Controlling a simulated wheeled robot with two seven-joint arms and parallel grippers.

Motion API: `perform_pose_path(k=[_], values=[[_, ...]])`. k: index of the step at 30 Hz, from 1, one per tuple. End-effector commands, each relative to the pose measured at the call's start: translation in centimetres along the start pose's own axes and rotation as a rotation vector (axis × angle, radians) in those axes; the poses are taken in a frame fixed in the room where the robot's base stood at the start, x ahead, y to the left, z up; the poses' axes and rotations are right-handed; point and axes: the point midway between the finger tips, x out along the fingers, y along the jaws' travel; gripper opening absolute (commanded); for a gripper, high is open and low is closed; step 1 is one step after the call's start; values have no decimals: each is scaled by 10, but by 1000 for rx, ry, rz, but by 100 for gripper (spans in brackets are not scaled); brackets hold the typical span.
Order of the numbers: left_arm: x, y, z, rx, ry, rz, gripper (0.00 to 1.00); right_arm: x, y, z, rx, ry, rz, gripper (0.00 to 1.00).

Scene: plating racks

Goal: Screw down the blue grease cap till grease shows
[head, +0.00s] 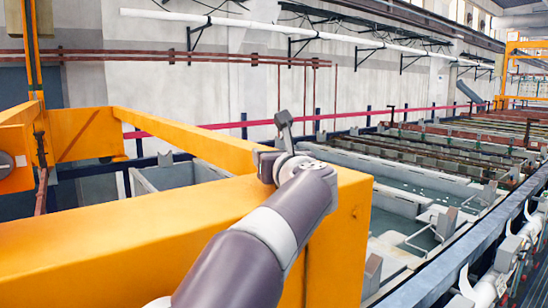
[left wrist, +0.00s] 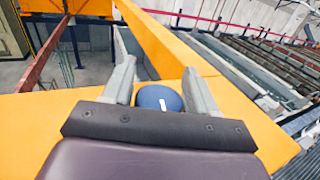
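The blue grease cap (left wrist: 157,98) shows in the left wrist view as a rounded top with a small white mark. It lies between the two fingers of my left gripper (left wrist: 160,80). The fingers stand wide apart, and I see no clear contact with the cap. The gripper body hides the cap's lower edge. In the head view my left gripper (head: 284,128) is over the far edge of the orange beam, and the cap is hidden there. No grease can be made out. My right gripper is in neither view.
A large orange beam frame (head: 120,235) fills the near left and lies under my arm. Grey tanks with liquid (head: 400,195) run along the right. Pipes and a rail (head: 500,265) are at the lower right. A pale wall (head: 230,90) stands behind.

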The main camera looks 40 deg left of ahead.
Motion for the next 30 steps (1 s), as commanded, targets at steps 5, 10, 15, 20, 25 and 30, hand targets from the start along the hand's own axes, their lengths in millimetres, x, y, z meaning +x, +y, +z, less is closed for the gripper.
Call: perform_pose_path(k=[5, 10, 15, 20, 25, 30], values=[[0, 0, 0, 0, 1, 0, 72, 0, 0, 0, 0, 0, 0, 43], [-2, 0, -1, 0, 1, 0, 72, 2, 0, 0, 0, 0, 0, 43], [-22, -1, -5, -3, -1, -4, 72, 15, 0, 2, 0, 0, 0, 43], [-56, -1, -6, -3, -1, -5, 72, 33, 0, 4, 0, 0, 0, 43], [-92, -2, -6, -3, 0, -6, 72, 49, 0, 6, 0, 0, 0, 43], [-119, -1, -4, 0, 1, -3, 72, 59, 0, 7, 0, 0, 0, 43]])
